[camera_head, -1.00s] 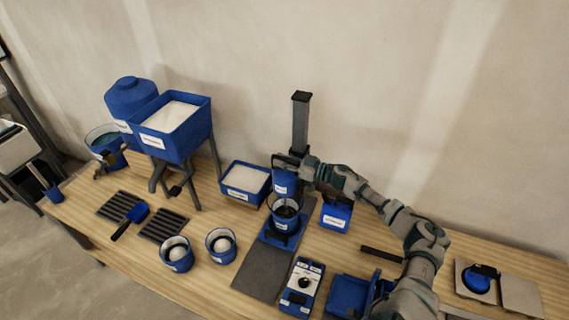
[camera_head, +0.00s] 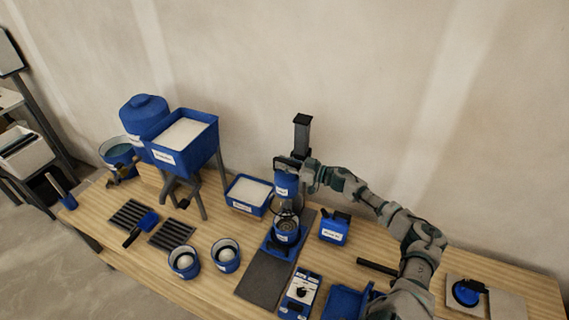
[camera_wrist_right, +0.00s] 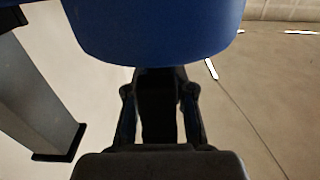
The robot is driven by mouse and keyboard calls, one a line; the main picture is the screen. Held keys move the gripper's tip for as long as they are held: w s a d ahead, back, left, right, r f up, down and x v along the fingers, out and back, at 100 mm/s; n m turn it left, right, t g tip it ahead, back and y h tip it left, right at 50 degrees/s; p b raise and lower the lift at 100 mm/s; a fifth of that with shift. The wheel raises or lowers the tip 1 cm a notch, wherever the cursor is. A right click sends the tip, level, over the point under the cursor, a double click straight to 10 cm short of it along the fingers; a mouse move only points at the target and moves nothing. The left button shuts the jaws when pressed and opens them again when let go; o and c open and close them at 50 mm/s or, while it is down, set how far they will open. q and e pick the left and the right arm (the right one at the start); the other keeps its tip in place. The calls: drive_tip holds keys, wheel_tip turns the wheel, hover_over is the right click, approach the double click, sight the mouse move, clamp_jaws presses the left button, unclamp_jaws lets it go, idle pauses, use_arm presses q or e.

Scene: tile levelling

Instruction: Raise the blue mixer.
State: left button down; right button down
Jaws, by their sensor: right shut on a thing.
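The blue mixer head (camera_head: 283,186) sits on a dark upright column (camera_head: 302,138). A wire whisk (camera_head: 285,210) hangs below it, over a blue bucket (camera_head: 285,230) that stands on the mixer's blue base. My right gripper (camera_head: 300,172) is shut on the mixer at its right side. In the right wrist view the blue mixer body (camera_wrist_right: 155,30) fills the top, with my right gripper's dark fingers (camera_wrist_right: 158,95) reaching to it; the grip itself is partly hidden. My left gripper is not in view.
A blue bin of white powder (camera_head: 247,193) stands left of the mixer. A blue hopper (camera_head: 185,145) stands farther left. Two blue cups (camera_head: 184,262) and a control box (camera_head: 300,294) are in front. A small blue container (camera_head: 334,228) stands to the right.

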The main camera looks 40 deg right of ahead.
drive_tip(key=shift+d+r, duration=0.2)
drive_tip(key=shift+r, duration=0.15)
drive_tip(key=c, duration=1)
unclamp_jaws()
drive_tip(key=shift+f, duration=0.1)
drive_tip(key=shift+s+f, duration=0.1)
drive_tip(key=shift+s+d, duration=0.15)
drive_tip(key=shift+s, duration=0.1)
drive_tip(key=v, duration=1.1)
